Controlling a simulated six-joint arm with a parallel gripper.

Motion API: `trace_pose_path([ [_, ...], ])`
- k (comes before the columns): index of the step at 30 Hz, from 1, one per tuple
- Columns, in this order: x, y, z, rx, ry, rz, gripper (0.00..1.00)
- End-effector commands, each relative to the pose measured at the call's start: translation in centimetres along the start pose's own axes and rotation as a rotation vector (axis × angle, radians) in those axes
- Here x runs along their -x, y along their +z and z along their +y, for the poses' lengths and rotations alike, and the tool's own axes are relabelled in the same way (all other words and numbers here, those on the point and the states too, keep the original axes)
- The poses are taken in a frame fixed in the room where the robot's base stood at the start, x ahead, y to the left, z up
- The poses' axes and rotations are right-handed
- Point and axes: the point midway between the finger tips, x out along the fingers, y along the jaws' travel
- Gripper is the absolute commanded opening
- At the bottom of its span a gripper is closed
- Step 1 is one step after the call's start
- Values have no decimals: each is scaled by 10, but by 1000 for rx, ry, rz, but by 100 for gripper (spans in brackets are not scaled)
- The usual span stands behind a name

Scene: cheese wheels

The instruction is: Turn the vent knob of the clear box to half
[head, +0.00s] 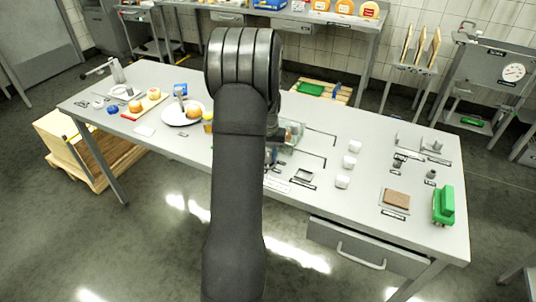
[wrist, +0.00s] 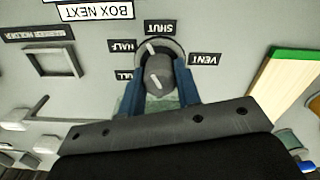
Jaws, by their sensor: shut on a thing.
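In the wrist view, the grey vent knob (wrist: 158,75) stands between the two blue fingers of my gripper (wrist: 159,69), which is shut on it. The labels look upside down: SHUT (wrist: 160,28) above the knob, HALF (wrist: 122,46) to its upper left, a partly covered label ending in LL (wrist: 124,75) to its left, and VENT (wrist: 206,59) to its right. A white mark shows above the knob, between SHUT and HALF, and another on the knob. In the head view, part of the clear box (head: 293,130) shows beside my arm, which hides the knob and gripper.
White cups (head: 342,181) stand right of the box on the grey table (head: 330,210). A brown block (head: 397,198) and a green object (head: 444,205) are at the right end. A plate (head: 182,119) and a board with cheeses (head: 145,101) are on the left.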

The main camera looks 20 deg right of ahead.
Motion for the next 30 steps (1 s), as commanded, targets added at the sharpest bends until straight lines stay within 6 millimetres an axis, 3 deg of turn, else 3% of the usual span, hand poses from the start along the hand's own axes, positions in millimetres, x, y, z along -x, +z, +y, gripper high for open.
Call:
trace_pose_path([
  [15,1,0,0,426,0,1,8],
  [30,1,0,0,579,0,2,8],
])
